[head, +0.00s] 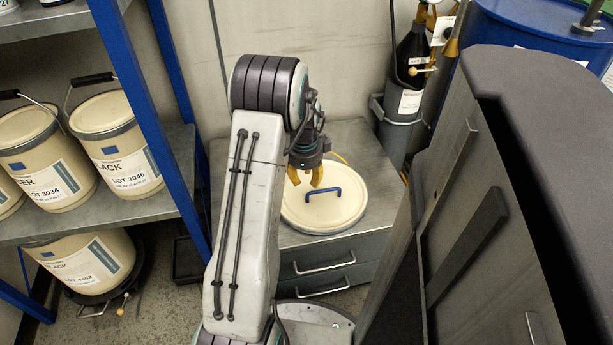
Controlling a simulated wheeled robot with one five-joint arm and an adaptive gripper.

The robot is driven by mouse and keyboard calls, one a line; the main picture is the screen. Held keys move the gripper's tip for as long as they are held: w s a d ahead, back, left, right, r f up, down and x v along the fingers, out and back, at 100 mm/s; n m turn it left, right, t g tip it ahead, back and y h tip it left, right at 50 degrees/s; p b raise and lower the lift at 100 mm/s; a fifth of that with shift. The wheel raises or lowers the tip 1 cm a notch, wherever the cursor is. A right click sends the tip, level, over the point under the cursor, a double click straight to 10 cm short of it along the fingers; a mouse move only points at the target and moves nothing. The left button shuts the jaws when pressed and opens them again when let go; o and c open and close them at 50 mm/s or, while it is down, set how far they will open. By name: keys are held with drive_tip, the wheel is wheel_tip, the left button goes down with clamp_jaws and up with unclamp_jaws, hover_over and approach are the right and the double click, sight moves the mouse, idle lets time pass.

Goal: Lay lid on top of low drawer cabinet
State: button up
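The lid (335,214) is a round cream disc with a blue handle (323,192). It lies flat on the top of the low grey drawer cabinet (358,146), near its front edge. My gripper (304,184) has yellow fingers, spread apart, and is just above the left part of the lid, beside the handle. Nothing shows between the fingers. Whether a fingertip touches the lid, I cannot tell. My arm hides the left part of the cabinet.
A shelf (150,200) with blue posts and several paint pails (118,150) stands at left. A dark gas cylinder (408,95) stands behind the cabinet. A blue drum (520,30) is at the upper right. A hose lies on the cabinet top.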

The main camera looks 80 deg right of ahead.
drive_tip(key=shift+a+r+p, duration=0.1)
drive_tip(key=shift+r+p, duration=0.4)
drive_tip(key=shift+r, duration=0.3)
drive_tip(key=w+a+r+n, duration=0.3)
drive_tip(key=w+n, duration=0.1)
drive_tip(key=w, duration=0.3)
drive_tip(key=w+a+r+n, duration=0.3)
drive_tip(key=w+a+r, duration=0.1)
drive_tip(key=w, duration=0.4)
drive_tip(key=w+a+r+n+t, duration=0.1)
drive_tip(key=w+a+r+n, duration=0.4)
drive_tip(key=w+a+n, duration=0.6)
drive_tip(key=a+r+n+t, duration=0.1)
drive_tip(key=a+r+n, duration=0.15)
drive_tip(key=a, duration=0.55)
drive_tip(key=a+r+n, duration=0.1)
drive_tip(key=a+n, duration=0.3)
drive_tip(key=a, duration=0.4)
drive_tip(key=s+a+n+y, duration=0.1)
drive_tip(key=s+a+n, duration=0.2)
drive_tip(key=a+n, duration=0.2)
drive_tip(key=s+a+n, duration=0.3)
drive_tip(key=a+n, duration=0.3)
drive_tip(key=a, duration=0.2)
drive_tip(key=shift+s+a+r+y, duration=0.2)
drive_tip(key=shift+s+r+y, duration=0.05)
drive_tip(key=shift+y, duration=0.15)
